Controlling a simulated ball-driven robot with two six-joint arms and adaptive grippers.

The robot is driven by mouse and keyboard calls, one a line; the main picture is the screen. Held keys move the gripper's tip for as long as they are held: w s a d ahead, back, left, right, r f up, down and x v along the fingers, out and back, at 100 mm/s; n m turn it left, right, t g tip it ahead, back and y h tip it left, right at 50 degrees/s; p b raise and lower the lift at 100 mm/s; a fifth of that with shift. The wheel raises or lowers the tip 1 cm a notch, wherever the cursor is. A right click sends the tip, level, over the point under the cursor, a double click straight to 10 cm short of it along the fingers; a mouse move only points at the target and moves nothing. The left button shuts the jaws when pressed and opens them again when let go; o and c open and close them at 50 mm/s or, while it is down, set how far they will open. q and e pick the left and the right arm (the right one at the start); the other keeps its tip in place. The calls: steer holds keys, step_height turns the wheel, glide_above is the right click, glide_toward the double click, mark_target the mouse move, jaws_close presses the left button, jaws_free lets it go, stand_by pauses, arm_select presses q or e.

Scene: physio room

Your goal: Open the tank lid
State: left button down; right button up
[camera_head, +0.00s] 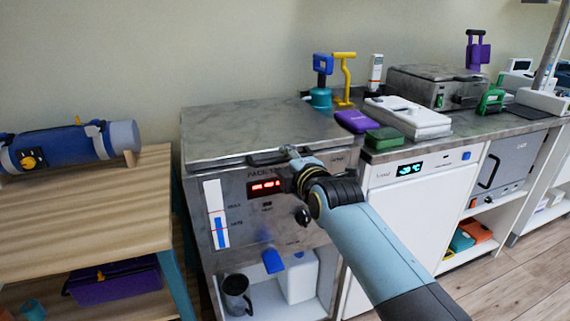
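The steel tank (238,190) stands in the middle of the view, with a red display, a dark knob and a blue-and-white level gauge on its front. Its flat grey lid (250,128) lies over the top and looks closed. A dark handle (266,158) sits at the lid's front edge. My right gripper (289,153) is at that front edge, at the right end of the handle. My own wrist hides most of its fingers, so I cannot tell whether it is open, shut or touching the handle. My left gripper is not in view.
A wooden table (90,200) with a blue cylinder (70,145) stands at left. Right of the tank, a counter holds a purple pad (352,121), a green pad (384,138), a white box (408,116) and pump-like bottles. The wall behind the lid is bare.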

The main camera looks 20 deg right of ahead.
steer(key=shift+w+f, duration=0.1)
steer(key=shift+w, duration=0.35)
steer(key=shift+c, duration=0.2)
jaws_close()
